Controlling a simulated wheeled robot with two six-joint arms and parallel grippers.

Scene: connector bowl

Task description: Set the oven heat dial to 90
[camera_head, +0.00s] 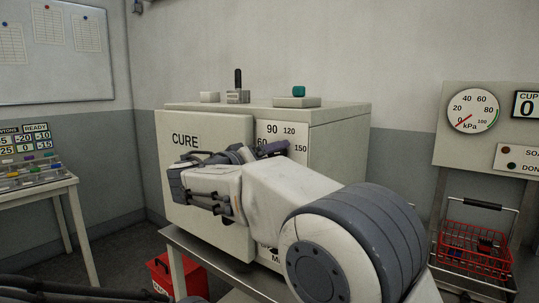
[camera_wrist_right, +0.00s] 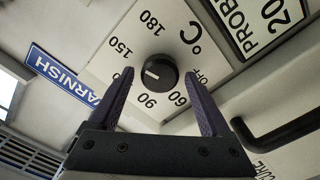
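The heat dial is a round black knob (camera_wrist_right: 160,72) with a white pointer mark. It sits on a white scale plate (camera_wrist_right: 207,48) reading OFF, 60, 90, 150 and 180 in the right wrist view. The mark points left, between 150 and 90, where a finger covers part of the scale. In the head view the oven (camera_head: 335,150) shows 60, 90, 120 and 150; my right gripper hides the knob. My right gripper (camera_wrist_right: 162,82) is open, its purple fingers on either side of the knob, with visible gaps. My left gripper is out of view.
A blue VARNISH label (camera_wrist_right: 62,75) and a black handle (camera_wrist_right: 285,130) are near the dial. Small items, including a teal-topped one (camera_head: 298,92), stand on the oven. A red basket (camera_head: 475,258) is at right, a red bin (camera_head: 165,275) below, a table (camera_head: 42,190) at left.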

